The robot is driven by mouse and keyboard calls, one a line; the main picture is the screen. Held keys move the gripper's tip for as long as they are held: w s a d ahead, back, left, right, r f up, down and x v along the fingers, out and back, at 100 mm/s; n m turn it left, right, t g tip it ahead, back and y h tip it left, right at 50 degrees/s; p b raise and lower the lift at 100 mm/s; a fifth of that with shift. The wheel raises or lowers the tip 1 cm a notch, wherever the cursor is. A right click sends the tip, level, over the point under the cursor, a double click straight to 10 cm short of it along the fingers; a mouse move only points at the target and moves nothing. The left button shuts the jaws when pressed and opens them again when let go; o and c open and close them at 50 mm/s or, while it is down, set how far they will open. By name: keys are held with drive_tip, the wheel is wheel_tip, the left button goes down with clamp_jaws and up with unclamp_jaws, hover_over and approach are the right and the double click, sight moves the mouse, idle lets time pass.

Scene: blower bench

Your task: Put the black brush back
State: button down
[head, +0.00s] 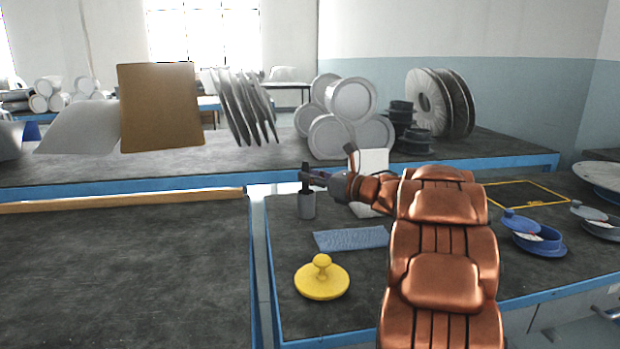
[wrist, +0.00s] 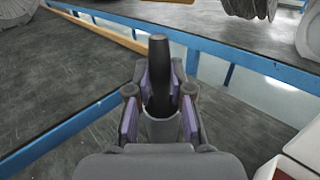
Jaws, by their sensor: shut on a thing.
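The black brush (head: 305,176) stands upright over the grey cup (head: 307,206) on the right-hand bench. My gripper (head: 309,179) is shut on it from the right. In the wrist view the dark brush handle (wrist: 159,68) rises between the purple-padded fingers of my gripper (wrist: 160,112). The grey cup's rim (wrist: 162,130) shows directly below the fingers there. The brush's lower end is hidden by the fingers and the cup, so I cannot tell how deep it sits.
A blue cloth (head: 350,239) and a yellow knobbed lid (head: 322,279) lie in front of the cup. A white block (head: 374,161) stands behind my arm. A gap separates the left bench (head: 120,270).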

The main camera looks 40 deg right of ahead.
drive_tip(key=c, duration=1.1)
unclamp_jaws()
drive_tip(key=shift+o, duration=0.2)
drive_tip(key=p+v, duration=0.1)
drive_tip(key=v, duration=1.1)
drive_tip(key=shift+p, duration=0.35)
drive_tip(key=shift+w, duration=0.1)
